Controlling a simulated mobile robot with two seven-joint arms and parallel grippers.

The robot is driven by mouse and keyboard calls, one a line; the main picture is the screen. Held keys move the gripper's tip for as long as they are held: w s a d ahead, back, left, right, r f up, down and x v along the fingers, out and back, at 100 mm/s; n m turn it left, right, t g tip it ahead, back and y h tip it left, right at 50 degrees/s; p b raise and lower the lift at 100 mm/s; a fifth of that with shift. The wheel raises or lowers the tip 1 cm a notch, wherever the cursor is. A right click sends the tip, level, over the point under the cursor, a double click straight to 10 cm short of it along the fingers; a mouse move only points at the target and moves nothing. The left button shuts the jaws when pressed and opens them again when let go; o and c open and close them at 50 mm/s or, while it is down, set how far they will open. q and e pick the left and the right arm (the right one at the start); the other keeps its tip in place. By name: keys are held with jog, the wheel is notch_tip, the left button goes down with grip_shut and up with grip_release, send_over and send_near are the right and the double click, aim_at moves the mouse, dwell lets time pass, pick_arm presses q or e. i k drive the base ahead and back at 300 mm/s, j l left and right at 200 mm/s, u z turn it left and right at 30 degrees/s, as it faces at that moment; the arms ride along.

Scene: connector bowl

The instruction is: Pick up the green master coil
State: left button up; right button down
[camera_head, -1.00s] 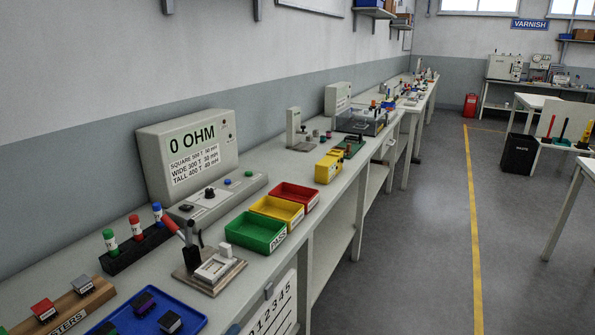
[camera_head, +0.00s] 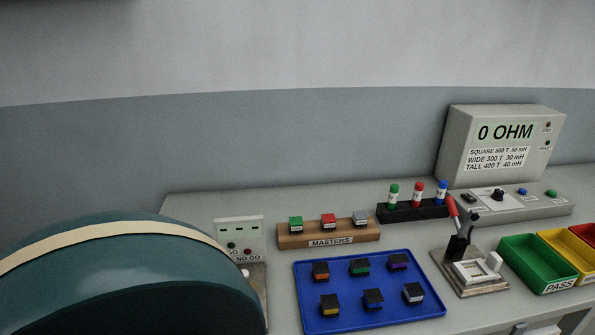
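The green master coil (camera_head: 295,223) sits at the left end of the wooden MASTERS rack (camera_head: 370,234) on the bench. A red master coil (camera_head: 328,220) is in the middle of the rack and a grey one (camera_head: 361,218) at its right end. A large teal rounded shape with a cream stripe, probably part of my own arm, fills the lower left, left of the rack and apart from it. Neither gripper's fingers show.
A blue tray (camera_head: 430,306) with several coils lies in front of the rack. A marker holder (camera_head: 432,211), a lever fixture (camera_head: 470,270), a 0 OHM meter (camera_head: 490,182) and a green PASS bin (camera_head: 535,262) stand to the right. A GO/NO GO gauge (camera_head: 240,233) is left of the rack.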

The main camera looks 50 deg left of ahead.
aim_at(296, 224)
jog(key=u, duration=1.7)
